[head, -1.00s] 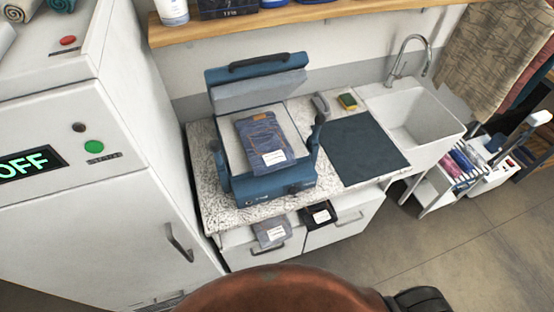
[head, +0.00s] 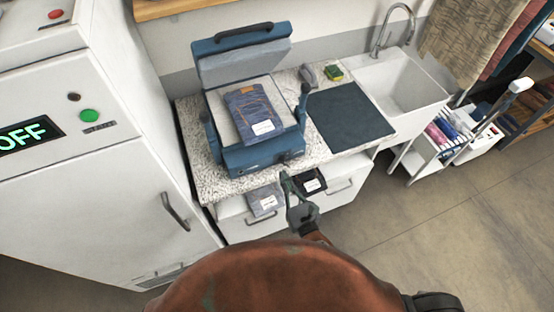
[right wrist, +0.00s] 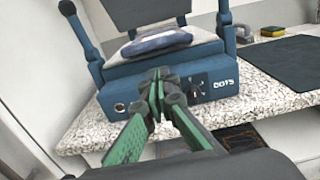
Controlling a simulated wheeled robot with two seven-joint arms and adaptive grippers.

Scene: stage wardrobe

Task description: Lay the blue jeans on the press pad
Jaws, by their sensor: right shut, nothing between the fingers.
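The folded blue jeans (head: 250,112), with a white label, lie flat on the light press pad (head: 219,117) of the blue heat press (head: 262,152). The press lid (head: 240,55) is raised. The jeans also show edge-on in the right wrist view (right wrist: 158,41), on the pad above the press front. My right gripper (head: 287,178) is shut and empty, in front of the press and below the counter edge in the head view. In the right wrist view its green fingertips (right wrist: 159,84) are together before the press's front panel. My left gripper is not in view.
The speckled counter (head: 193,142) holds a dark mat (head: 349,117) and a green-yellow sponge (head: 333,72), beside a white sink (head: 402,85). Folded grey-blue (head: 264,199) and black (head: 312,182) garments lie in open drawers below. A white cabinet (head: 90,200) stands left.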

